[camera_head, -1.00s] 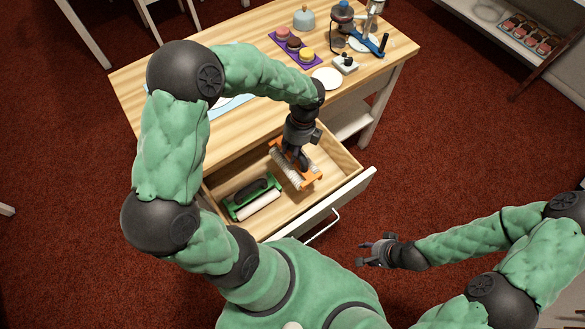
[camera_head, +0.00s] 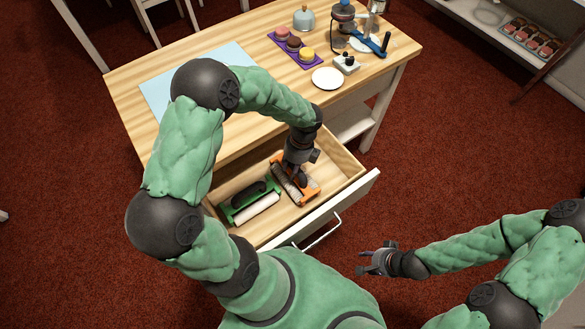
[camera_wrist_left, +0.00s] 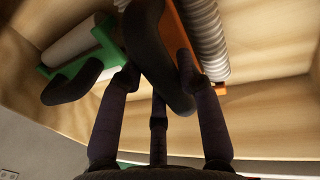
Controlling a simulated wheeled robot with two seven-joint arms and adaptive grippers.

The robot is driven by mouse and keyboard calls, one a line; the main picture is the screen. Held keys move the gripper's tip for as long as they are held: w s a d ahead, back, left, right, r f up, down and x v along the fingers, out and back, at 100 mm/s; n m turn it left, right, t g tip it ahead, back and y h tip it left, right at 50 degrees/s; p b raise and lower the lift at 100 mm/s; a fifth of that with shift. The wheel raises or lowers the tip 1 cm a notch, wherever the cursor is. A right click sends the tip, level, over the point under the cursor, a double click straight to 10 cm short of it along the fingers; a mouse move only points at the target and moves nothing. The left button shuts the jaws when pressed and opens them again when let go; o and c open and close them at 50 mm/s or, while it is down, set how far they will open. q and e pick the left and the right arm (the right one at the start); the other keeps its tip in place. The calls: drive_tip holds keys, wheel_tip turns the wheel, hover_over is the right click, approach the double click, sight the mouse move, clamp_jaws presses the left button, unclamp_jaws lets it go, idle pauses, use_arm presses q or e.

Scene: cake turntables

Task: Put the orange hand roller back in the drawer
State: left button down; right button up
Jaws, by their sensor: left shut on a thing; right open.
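The orange hand roller (camera_head: 309,193) has an orange frame, a dark handle and a ridged grey roller. It is inside the open drawer (camera_head: 355,190), at the right of the green roller. My left gripper (camera_head: 297,177) reaches down into the drawer and is shut on the orange roller's handle. In the left wrist view the fingers (camera_wrist_left: 158,82) close around the dark handle, and the ridged roller (camera_wrist_left: 207,38) lies beyond. I cannot tell whether the roller touches the drawer floor. My right gripper (camera_head: 372,260) is open and empty, in front of the drawer at the right.
A green hand roller (camera_head: 228,212) with a white cylinder lies in the drawer's left part. The wooden table (camera_head: 130,90) above holds a light blue mat (camera_head: 160,88), a white plate (camera_head: 327,78), a purple tray (camera_head: 279,37) with macarons and a blue-handled device (camera_head: 372,42).

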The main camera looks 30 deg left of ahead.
use_arm(q)
drive_tip(key=shift+s+d+f, duration=0.15)
drive_tip(key=shift+s+f, duration=0.15)
drive_tip(key=shift+f, duration=0.4)
drive_tip(key=c, duration=0.9)
unclamp_jaws()
drive_tip(key=shift+f, duration=0.1)
drive_tip(key=shift+c, duration=0.2)
drive_tip(key=shift+o, duration=0.4)
drive_tip(key=shift+w, duration=0.1)
drive_tip(key=shift+w+r, duration=0.1)
drive_tip(key=shift+r, duration=0.25)
drive_tip(key=a+p+v, duration=0.1)
drive_tip(key=p+v, duration=0.4)
drive_tip(key=v, duration=0.8)
drive_tip(key=shift+d, duration=0.4)
